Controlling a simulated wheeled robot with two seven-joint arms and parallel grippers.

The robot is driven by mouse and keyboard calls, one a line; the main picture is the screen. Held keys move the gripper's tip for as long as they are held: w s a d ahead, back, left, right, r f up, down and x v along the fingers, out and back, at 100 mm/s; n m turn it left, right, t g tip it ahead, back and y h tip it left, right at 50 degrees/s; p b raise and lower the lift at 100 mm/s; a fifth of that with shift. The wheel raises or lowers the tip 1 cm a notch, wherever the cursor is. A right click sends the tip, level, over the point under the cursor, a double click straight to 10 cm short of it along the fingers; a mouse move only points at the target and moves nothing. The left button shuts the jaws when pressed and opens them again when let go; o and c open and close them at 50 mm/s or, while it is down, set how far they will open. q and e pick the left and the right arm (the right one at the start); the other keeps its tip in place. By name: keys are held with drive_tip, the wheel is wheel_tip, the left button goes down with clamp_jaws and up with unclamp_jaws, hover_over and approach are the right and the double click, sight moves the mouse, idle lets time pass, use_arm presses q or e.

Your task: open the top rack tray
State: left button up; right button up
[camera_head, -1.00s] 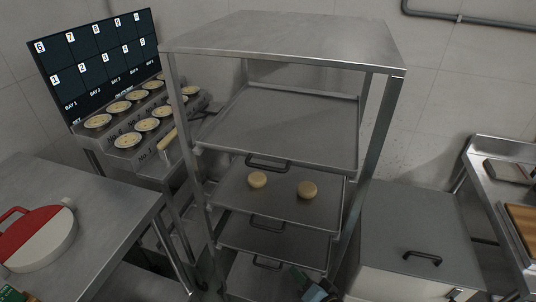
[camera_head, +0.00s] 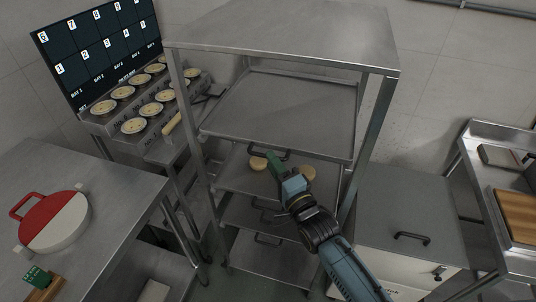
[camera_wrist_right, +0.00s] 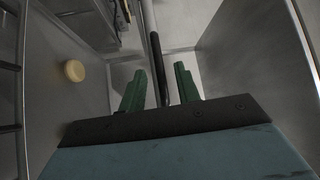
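The top rack tray (camera_head: 285,108) is a wide, flat metal tray in the upper part of the steel rack, empty. Its black handle (camera_head: 256,153) is at the front edge, partly hidden by my right gripper. My right gripper (camera_head: 275,159) has green fingers and reaches up to this handle from below right. In the right wrist view, the green fingers (camera_wrist_right: 160,88) are apart, and the black handle bar (camera_wrist_right: 156,62) runs between them. I cannot tell whether either finger touches it. My left gripper is out of view.
The tray below (camera_head: 232,172) holds two round buns, one of them (camera_head: 258,163) left of my gripper. More trays with handles are lower down. A steel table (camera_head: 110,180) stands left; a lidded metal box (camera_head: 405,205) stands right. The rack's posts (camera_head: 375,125) flank the trays.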

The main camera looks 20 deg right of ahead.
drive_tip(key=shift+x, duration=1.7)
clamp_jaws()
